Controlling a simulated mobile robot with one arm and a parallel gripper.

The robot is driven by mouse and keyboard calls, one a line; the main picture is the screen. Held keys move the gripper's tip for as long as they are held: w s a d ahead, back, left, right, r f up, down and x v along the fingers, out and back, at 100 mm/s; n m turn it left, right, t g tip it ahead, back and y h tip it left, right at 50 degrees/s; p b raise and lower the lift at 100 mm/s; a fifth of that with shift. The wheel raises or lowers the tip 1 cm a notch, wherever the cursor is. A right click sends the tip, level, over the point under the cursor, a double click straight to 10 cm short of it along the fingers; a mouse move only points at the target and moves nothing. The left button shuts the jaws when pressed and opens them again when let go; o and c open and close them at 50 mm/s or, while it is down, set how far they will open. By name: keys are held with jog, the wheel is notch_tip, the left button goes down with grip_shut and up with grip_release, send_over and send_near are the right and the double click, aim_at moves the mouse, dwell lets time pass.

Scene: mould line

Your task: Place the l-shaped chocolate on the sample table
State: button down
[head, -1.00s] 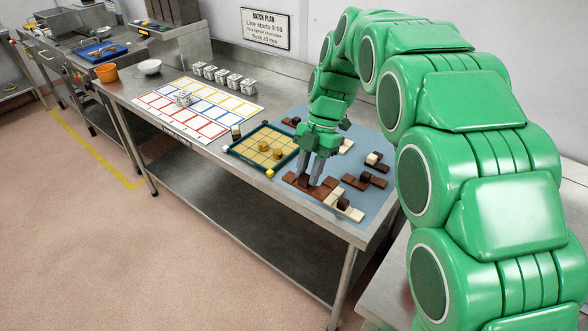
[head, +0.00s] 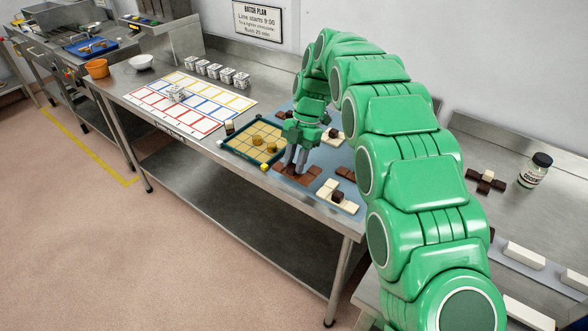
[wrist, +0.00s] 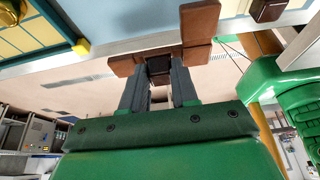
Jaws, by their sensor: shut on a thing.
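My gripper (head: 296,168) is over the near edge of the blue-grey mat on the long steel table. In the wrist view my gripper (wrist: 160,75) has its two grey fingers closed around a dark block of an L-shaped brown chocolate (wrist: 200,22). One arm of the piece runs across the fingertips, the other extends away at the right. In the head view the brown chocolate (head: 309,177) shows under the fingers. I cannot tell whether it is resting on the mat or slightly raised. I cannot tell which surface is the sample table.
A green-rimmed tray (head: 228,147) stands left of my gripper. A second steel surface at the right holds a dark-and-white piece (head: 487,180), a lidded jar (head: 534,171) and white blocks (head: 524,255).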

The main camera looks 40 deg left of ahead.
jog(key=shift+w+a+f, duration=0.4)
jog(key=shift+f, duration=0.1)
jog(key=shift+w+a+f, duration=0.1)
jog(key=shift+a+f, duration=0.1)
jog(key=shift+f, duration=1.65)
jog(key=c, duration=0.9)
grip_release()
jog(key=shift+f, duration=0.1)
jog(key=shift+o, duration=0.2)
jog(key=v, duration=0.7)
jog(key=shift+r, duration=0.4)
